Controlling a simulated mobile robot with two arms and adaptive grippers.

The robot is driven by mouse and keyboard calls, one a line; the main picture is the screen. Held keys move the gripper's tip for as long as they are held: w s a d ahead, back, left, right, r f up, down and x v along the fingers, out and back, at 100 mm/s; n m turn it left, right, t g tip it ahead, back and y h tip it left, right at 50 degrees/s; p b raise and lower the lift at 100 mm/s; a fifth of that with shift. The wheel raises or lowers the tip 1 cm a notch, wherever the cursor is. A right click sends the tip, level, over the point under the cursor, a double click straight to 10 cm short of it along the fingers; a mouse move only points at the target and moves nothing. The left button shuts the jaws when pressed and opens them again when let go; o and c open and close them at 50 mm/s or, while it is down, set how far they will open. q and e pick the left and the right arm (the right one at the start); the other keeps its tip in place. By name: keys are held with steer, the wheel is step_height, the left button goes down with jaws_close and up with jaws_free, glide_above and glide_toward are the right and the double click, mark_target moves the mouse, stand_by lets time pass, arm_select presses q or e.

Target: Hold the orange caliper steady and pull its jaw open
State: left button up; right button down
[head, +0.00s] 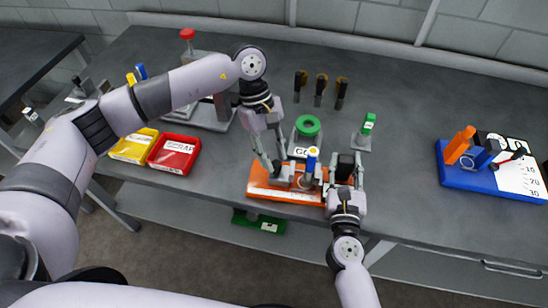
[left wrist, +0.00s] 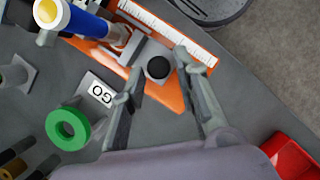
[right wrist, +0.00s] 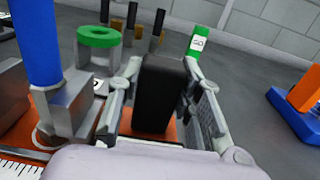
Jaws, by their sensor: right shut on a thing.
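The orange caliper (head: 258,190) lies flat on the table, with a white ruled scale on its base. My left gripper (head: 275,163) reaches down at its left end. In the left wrist view its fingers (left wrist: 160,68) stand apart, either side of a grey block with a black round knob (left wrist: 158,67). I cannot tell whether they touch it. My right gripper (head: 345,172) is at the caliper's right end, shut on an upright black block (right wrist: 158,95).
A green ring gauge (head: 307,125) and a green-topped GO gauge (head: 367,125) stand close behind. Several dark pegs (head: 320,90) stand further back. Red (head: 174,153) and yellow (head: 132,146) bins sit left; a blue-based tool (head: 470,178) sits right. A green bin (head: 258,222) is below the table edge.

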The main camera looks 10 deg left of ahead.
arm_select(q)
steer(key=v, duration=1)
steer(key=shift+r, duration=0.15)
arm_select(e)
steer(key=c, duration=1.1)
jaws_free()
steer(key=shift+o, duration=0.2)
